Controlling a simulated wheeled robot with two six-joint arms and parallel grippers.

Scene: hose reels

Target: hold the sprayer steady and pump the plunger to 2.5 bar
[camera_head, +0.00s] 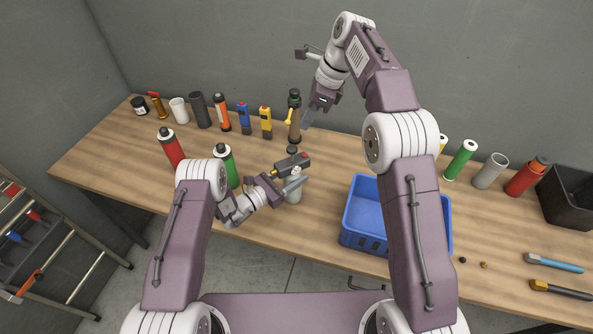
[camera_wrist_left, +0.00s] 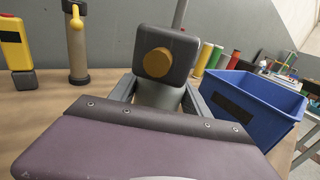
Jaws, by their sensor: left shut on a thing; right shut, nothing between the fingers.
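The sprayer (camera_head: 294,195) is a pale grey bottle with a dark block head and a dark round knob, the plunger's top (camera_head: 291,149), above it. It stands upright near the middle of the table. My left gripper (camera_head: 291,184) is shut on its body from the left. In the left wrist view the dark head (camera_wrist_left: 178,80) shows a round yellow disc facing me, and a thin grey rod (camera_wrist_left: 180,14) rises above it. No pressure reading is legible. My right gripper (camera_head: 307,119) is shut and empty, pointing down behind and above the plunger, apart from it.
A brown bottle with yellow nozzle (camera_head: 295,132) stands behind, close to my right gripper in the picture. A blue crate (camera_head: 362,240) is right of the sprayer. A green cylinder (camera_head: 225,165) and red cylinder (camera_head: 170,147) stand left. Several containers line the back.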

